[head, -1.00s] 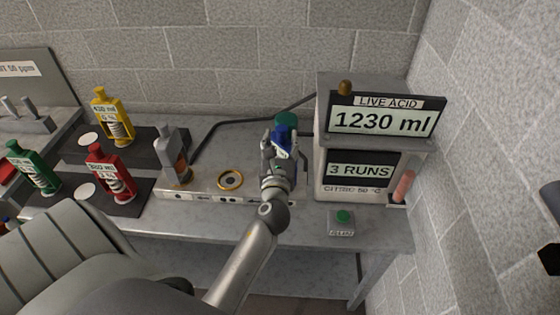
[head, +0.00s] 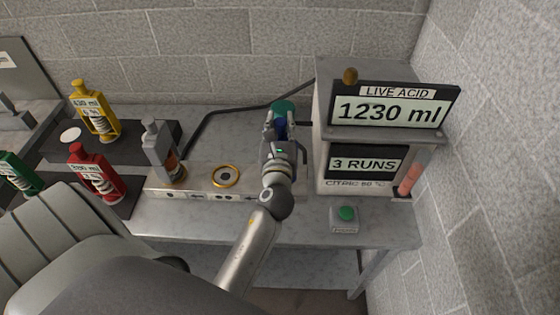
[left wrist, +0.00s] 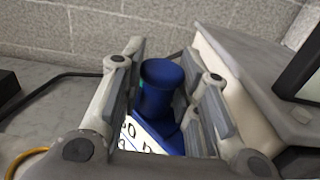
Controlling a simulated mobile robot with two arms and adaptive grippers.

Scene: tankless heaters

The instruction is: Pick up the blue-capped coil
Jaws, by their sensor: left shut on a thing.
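The blue-capped coil shows its round blue cap (left wrist: 160,84) and part of a white label with dark marks in the left wrist view, between my fingers. In the head view only a little of its blue (head: 281,123) shows past the gripper, and the rest is hidden. My left gripper (head: 275,122) is shut on it at the back of the bench, left of the display cabinet. In the left wrist view the gripper's fingers (left wrist: 166,95) stand on either side of the cap. Whether the coil's base touches the bench is hidden. My right gripper is not in view.
The grey cabinet (head: 322,130) stands close on the right. A green round thing (head: 284,106) and a dark hose (head: 215,118) lie behind. A grey bottle-shaped unit (head: 158,150) and a gold ring (head: 226,176) are left. Yellow (head: 95,112) and red (head: 95,175) units stand further left.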

